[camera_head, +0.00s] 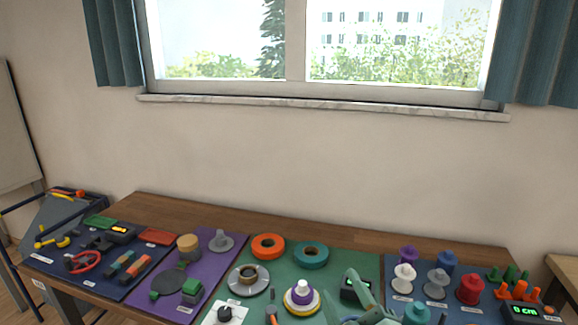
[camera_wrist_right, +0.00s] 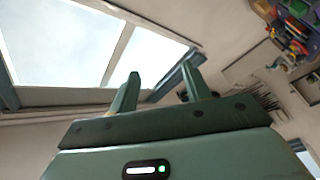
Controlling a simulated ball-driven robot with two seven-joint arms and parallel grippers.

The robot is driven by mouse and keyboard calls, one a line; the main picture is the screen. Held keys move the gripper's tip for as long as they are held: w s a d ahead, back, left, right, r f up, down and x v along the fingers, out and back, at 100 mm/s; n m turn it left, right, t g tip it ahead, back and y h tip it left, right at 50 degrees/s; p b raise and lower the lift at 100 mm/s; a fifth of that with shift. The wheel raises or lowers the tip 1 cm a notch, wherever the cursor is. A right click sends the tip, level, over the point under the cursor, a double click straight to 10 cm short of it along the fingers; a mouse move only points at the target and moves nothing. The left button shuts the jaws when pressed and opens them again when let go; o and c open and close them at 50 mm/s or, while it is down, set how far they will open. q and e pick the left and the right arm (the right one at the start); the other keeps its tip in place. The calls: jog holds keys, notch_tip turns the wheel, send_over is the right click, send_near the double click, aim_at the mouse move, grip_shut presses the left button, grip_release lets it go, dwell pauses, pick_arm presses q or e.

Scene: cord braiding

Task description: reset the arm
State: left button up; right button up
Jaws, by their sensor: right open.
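My right gripper (camera_head: 368,303) shows at the bottom edge of the head view as pale green parts over the front of the green mat (camera_head: 330,272). Most of its arm is out of the frame. In the right wrist view its two green fingers (camera_wrist_right: 160,88) stand apart with nothing between them, with the window and wall behind. A white and purple spool on a yellow-rimmed disc (camera_head: 301,298) lies left of it. A teal spool (camera_head: 416,313) stands to its right. My left gripper is not in view.
The wooden table holds coloured mats with tools at left (camera_head: 110,255), an orange ring (camera_head: 268,246), a teal ring (camera_head: 311,255), and a grey disc (camera_head: 248,280). Spools, including a red one (camera_head: 469,289), stand at right. The wall and window are behind; space above the table is clear.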

jog(key=s+d+f+m+g+h, duration=0.2)
jog(key=s+d+f+g+h, duration=0.15)
jog(key=d+f, duration=0.3)
jog(key=s+d+f+m+g+h, duration=0.3)
jog(key=s+d+f+h, duration=0.1)
jog(key=d+f, duration=0.25)
jog(key=s+d+f+g+h, duration=0.1)
jog(key=s+d+f+g, duration=0.25)
jog(key=s, duration=0.35)
jog(key=s+d+f+g+h, duration=0.1)
jog(key=s+d+f+g, duration=0.25)
jog(key=s+f, duration=0.2)
jog(key=s+a+f+g+y, duration=0.1)
jog(key=s+a+f, duration=0.15)
jog(key=f, duration=0.95)
jog(key=s+a+f+g+y, duration=0.2)
jog(key=s+f, duration=0.2)
jog(key=f, duration=0.9)
jog(key=s+f+m+g, duration=0.1)
jog(key=s+f, duration=0.5)
jog(key=s, duration=0.4)
jog(key=s+f+m+g+y, duration=0.1)
jog(key=s+f+m, duration=0.1)
jog(key=s+f, duration=0.5)
jog(key=s, duration=0.2)
jog(key=shift+s+d+m, duration=0.3)
jog(key=shift+s+d, duration=0.05)
jog(key=shift+s, duration=0.05)
